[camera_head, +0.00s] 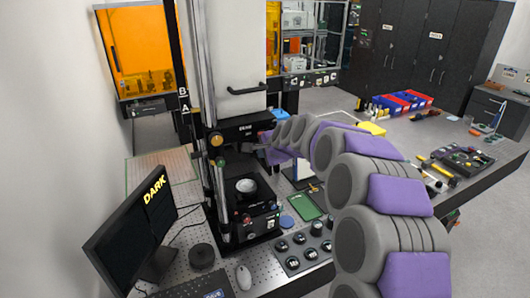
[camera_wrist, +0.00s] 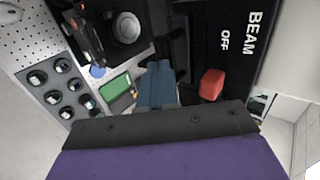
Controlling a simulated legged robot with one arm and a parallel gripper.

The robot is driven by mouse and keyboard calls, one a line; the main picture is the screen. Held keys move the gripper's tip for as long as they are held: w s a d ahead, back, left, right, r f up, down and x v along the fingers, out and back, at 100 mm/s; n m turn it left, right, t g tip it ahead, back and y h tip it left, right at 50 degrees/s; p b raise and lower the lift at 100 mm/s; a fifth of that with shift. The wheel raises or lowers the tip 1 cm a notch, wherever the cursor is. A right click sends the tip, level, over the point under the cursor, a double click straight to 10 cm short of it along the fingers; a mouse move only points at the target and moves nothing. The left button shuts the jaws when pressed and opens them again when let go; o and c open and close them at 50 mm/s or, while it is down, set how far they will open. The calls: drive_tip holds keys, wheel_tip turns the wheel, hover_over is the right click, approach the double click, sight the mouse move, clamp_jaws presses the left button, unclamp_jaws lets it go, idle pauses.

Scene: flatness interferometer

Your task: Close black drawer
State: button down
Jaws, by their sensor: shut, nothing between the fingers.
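A black tray-like part of the interferometer (camera_head: 262,190), carrying a silver round piece (camera_head: 246,185), sits low at the front of the tall instrument. It looks like the black drawer, but I cannot tell for certain how far out it is. The silver piece also shows at the top of the wrist view (camera_wrist: 126,27). My gripper (camera_head: 262,148) is beside the upper black part of the instrument, above and behind the tray in the head view. In the wrist view my gripper's blue-grey fingers (camera_wrist: 160,68) are together, with nothing between them.
A black panel marked BEAM OFF (camera_wrist: 238,45) and a red block (camera_wrist: 211,84) are close to my fingers. A green board (camera_head: 305,206), lens holders (camera_head: 290,251) and a monitor (camera_head: 135,230) stand on the bench. Tools and bins lie at the right.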

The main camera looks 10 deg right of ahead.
drive_tip(key=s+d+f+b+v, duration=0.1)
drive_tip(key=v, duration=1.3)
drive_tip(key=s+a+f+n+g+b, duration=0.3)
drive_tip(key=s+f+n+b, duration=0.1)
drive_tip(key=s+f, duration=0.45)
drive_tip(key=s+a+f+n+g+b, duration=0.25)
drive_tip(key=s+f+b, duration=0.25)
drive_tip(key=s+f, duration=0.4)
drive_tip(key=s+d+f+n+g+h+b, duration=0.1)
drive_tip(key=s+f+n+g+b, duration=0.1)
drive_tip(key=s+f, duration=0.3)
drive_tip(key=s+d+f+n+g+h+b, duration=0.1)
drive_tip(key=s+f, duration=0.4)
drive_tip(key=s, duration=0.8)
drive_tip(key=s+d+f+n+g+h+b, duration=0.1)
drive_tip(key=s+f+n+b, duration=0.3)
drive_tip(key=s, duration=0.6)
drive_tip(key=shift+d+f+g+b, duration=0.5)
drive_tip(key=shift+d+f+g, duration=0.35)
drive_tip(key=shift+f, duration=0.1)
drive_tip(key=shift+w+n, duration=0.1)
drive_tip(key=shift+n, duration=0.15)
